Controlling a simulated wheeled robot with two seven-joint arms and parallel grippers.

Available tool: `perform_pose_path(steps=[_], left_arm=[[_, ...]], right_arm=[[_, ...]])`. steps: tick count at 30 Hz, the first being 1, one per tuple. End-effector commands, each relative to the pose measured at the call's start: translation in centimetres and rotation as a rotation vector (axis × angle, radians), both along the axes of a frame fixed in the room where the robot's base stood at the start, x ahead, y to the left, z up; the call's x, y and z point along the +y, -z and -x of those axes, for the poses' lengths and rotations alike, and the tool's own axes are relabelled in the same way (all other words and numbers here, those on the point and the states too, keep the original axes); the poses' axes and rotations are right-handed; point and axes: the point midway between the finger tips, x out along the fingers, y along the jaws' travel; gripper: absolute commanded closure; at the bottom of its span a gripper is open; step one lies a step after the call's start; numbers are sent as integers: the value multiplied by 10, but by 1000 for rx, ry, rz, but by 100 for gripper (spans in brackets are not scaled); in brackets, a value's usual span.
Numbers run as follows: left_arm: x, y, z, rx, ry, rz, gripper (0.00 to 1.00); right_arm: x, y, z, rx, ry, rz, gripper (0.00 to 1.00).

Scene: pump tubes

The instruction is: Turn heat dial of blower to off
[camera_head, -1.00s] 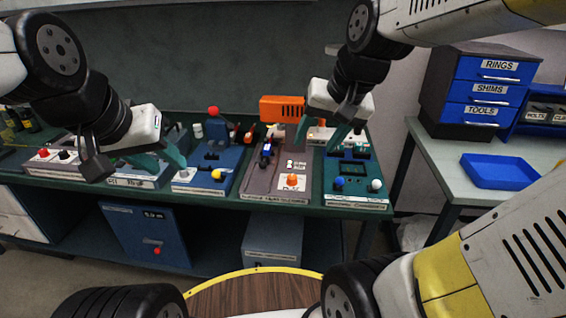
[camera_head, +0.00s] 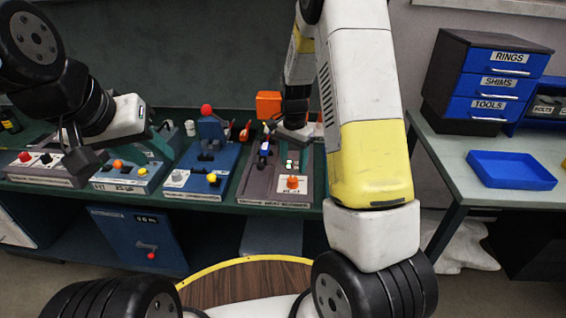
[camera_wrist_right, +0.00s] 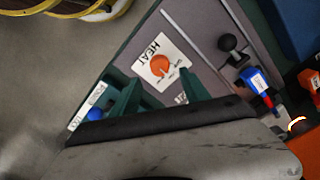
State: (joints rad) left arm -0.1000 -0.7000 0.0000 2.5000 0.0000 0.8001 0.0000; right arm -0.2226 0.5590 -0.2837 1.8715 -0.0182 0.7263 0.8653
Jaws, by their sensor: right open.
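The orange heat dial (camera_head: 292,183) sits on a white plate at the front of the grey blower panel (camera_head: 258,180). In the right wrist view, the dial (camera_wrist_right: 160,66) sits on its plate marked HEAT, just beyond and between the green fingertips. My right gripper (camera_wrist_right: 160,88) is open and empty, with a finger on either side of the dial's line; contact cannot be told. The orange blower (camera_head: 268,104) is partly covered by my arm. My left gripper (camera_head: 160,142) appears open and empty above the panels at left.
Beside the dial panel stands a blue panel with a yellow knob (camera_head: 212,178). A black ball knob (camera_wrist_right: 227,42) and a blue-red part (camera_wrist_right: 257,85) rise from the blower panel. A blue tray (camera_head: 512,169) lies on the right-hand table.

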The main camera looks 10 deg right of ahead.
Motion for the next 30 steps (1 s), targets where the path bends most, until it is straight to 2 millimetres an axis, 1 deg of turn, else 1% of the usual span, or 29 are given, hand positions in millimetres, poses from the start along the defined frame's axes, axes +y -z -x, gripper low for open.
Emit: perform_pose_path(steps=[1,6,9,12,16,23,26,27,29,30], left_arm=[[0,0,0,0,0,0,64],[0,0,0,0,0,0,64],[0,0,0,0,0,0,64],[0,0,0,0,0,0,64],[0,0,0,0,0,0,64],[0,0,0,0,0,0,64],[0,0,0,0,0,0,64],[0,0,0,0,0,0,64],[0,0,0,0,0,0,64],[0,0,0,0,0,0,64]], right_arm=[[0,9,1,4,1,0,46],[0,37,1,3,0,0,46],[0,51,1,3,-1,0,46],[0,61,1,2,-1,-1,46],[0,66,1,1,-2,-1,46],[0,67,1,0,-2,-1,46],[0,67,1,0,-2,-1,64],[0,67,1,0,-2,-1,72],[0,67,1,0,-2,-1,83],[0,67,1,0,-2,-1,91]])
